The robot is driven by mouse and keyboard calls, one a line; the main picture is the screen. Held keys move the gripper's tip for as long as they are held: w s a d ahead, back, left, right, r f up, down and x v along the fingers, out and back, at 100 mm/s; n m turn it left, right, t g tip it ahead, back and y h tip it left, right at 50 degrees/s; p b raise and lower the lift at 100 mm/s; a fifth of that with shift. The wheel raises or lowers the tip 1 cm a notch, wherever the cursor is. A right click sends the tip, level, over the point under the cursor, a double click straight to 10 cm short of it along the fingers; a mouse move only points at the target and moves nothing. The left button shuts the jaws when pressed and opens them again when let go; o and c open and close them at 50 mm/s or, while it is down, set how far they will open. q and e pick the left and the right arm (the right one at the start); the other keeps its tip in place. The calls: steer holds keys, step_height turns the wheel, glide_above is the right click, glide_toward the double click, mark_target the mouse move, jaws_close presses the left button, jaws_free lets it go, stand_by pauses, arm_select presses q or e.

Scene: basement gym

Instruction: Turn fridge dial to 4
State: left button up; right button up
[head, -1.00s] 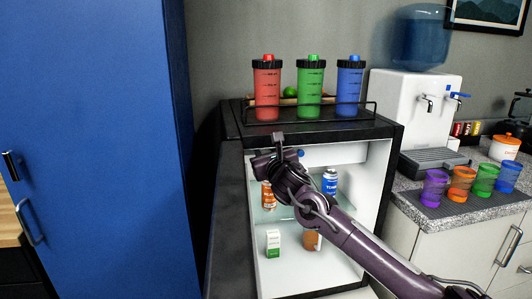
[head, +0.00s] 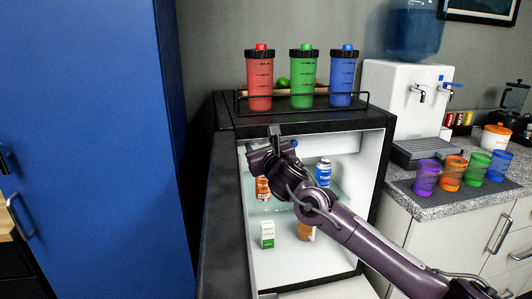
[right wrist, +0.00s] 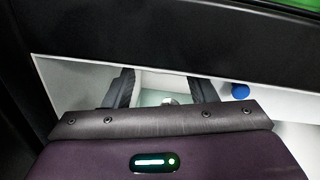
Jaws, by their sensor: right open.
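The small black fridge (head: 222,190) stands open in the head view, its white inside facing me. My right gripper (head: 266,143) is at the upper left of the opening, just under the top edge. In the right wrist view my right gripper (right wrist: 163,88) has its two dark fingers apart, with nothing seen held between them. A small round blue knob (right wrist: 240,91) shows right of the fingers on a white surface; it may be the dial. A blue spot (head: 294,144) shows beside the gripper in the head view. No numbers are readable. My left gripper is out of view.
A blue can (head: 323,174), an orange bottle (head: 263,189) and a carton (head: 267,235) stand inside the fridge. Red (head: 259,82), green (head: 303,80) and blue (head: 344,82) shakers stand on its top. A blue cabinet (head: 90,150) is left; a counter with cups is right.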

steer(key=shift+b+v, duration=0.3)
steer(key=shift+v, duration=2.5)
